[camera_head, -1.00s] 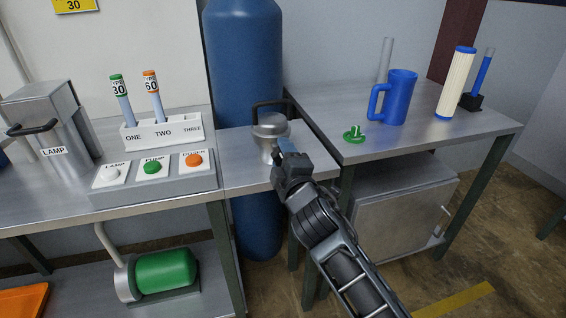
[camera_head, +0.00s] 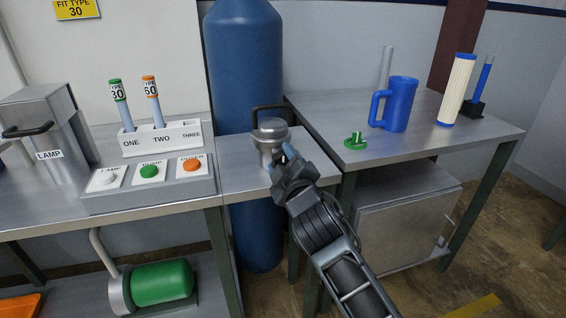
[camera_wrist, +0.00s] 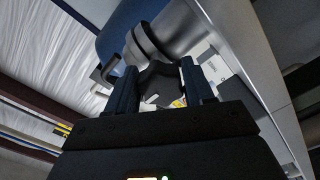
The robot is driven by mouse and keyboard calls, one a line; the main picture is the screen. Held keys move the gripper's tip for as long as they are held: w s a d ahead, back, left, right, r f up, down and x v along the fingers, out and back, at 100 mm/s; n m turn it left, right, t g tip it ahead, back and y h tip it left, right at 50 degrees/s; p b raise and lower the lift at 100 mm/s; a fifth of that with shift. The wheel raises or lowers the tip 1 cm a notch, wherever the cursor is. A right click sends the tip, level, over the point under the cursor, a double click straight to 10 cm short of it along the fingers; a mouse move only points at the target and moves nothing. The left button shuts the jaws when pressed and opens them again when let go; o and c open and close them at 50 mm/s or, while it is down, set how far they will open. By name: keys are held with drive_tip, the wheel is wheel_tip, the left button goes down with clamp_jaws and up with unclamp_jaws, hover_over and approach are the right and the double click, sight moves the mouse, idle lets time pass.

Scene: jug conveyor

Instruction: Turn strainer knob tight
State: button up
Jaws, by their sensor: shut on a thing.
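The strainer (camera_head: 271,131) is a small rounded metal vessel with a flange, at the inner end of the low metal shelf between the benches. A black bar handle stands behind it. My gripper (camera_head: 284,156) is at its front right side. In the wrist view my gripper (camera_wrist: 158,86) has its two dark blue fingers on either side of a dark lobed knob (camera_wrist: 159,77) and is shut on it. The strainer body (camera_wrist: 150,45) rises beyond the knob. In the head view my gripper hides the knob. I cannot tell how tight the knob is.
A blue gas cylinder (camera_head: 245,65) stands behind the shelf. The right bench (camera_head: 430,142) holds a blue jug (camera_head: 398,104), a green knobbed part (camera_head: 355,142) and a white cartridge (camera_head: 456,90). A button panel (camera_head: 150,182) and cartridge rack (camera_head: 160,138) are on the left.

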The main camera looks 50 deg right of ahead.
drive_tip(key=shift+d+f, duration=0.1)
drive_tip(key=shift+f, duration=0.05)
drive_tip(key=o, duration=1)
drive_tip(key=b+v, duration=0.1)
drive_tip(key=v, duration=0.7)
drive_tip(key=s+a+f+y+p, duration=0.1)
drive_tip(key=s+a+f+y, duration=0.25)
drive_tip(key=s+a, duration=0.3)
drive_tip(key=s+a+f+y+p, duration=0.1)
drive_tip(key=s+a+f+y, duration=0.25)
drive_tip(key=s+a, duration=0.3)
drive_tip(key=s+a+r+m+y, duration=0.1)
drive_tip(key=s+a+r+m, duration=0.1)
drive_tip(key=s, duration=0.6)
drive_tip(key=s+a+r+m+y+p, duration=0.1)
drive_tip(key=s+a+r+m+y, duration=0.1)
drive_tip(key=s, duration=0.7)
drive_tip(key=shift+a+r, duration=0.2)
drive_tip(key=shift+a, duration=0.55)
